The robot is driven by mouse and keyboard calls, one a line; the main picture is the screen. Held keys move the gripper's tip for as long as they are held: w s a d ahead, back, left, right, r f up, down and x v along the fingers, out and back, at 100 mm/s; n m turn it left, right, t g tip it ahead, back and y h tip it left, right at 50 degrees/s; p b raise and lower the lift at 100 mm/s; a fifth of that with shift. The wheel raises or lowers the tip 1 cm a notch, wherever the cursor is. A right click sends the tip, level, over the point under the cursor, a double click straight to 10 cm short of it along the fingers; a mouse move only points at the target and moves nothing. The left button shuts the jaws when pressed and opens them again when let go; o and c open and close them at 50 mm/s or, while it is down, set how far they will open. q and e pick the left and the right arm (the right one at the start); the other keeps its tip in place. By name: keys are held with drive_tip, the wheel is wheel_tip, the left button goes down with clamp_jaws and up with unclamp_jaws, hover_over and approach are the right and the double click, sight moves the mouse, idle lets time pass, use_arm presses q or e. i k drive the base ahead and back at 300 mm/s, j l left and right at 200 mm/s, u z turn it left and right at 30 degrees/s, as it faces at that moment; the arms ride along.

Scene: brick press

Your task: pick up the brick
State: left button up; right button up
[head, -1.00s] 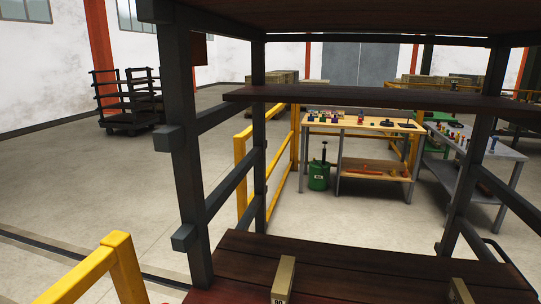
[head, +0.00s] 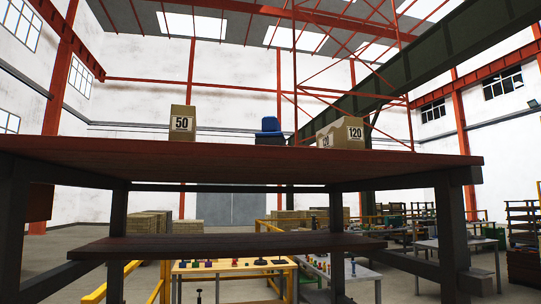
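No brick can be made out for certain in the head view. Stacks of tan blocks stand far off on the floor, behind the shelf, at the left (head: 147,222) and in the middle (head: 290,222); they are too small to tell whether they are bricks. Neither of my grippers is in view.
A dark wooden shelf rack (head: 240,160) spans the view close ahead. On its top board stand a box marked 50 (head: 182,128), a blue item (head: 270,127) and a box marked 120 (head: 342,133). The lower board (head: 225,246) looks bare. A workbench (head: 233,267) stands behind.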

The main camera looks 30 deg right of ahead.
sight(346, 133)
drive_tip(key=z, duration=1.25)
drive_tip(key=l+u, duration=0.1)
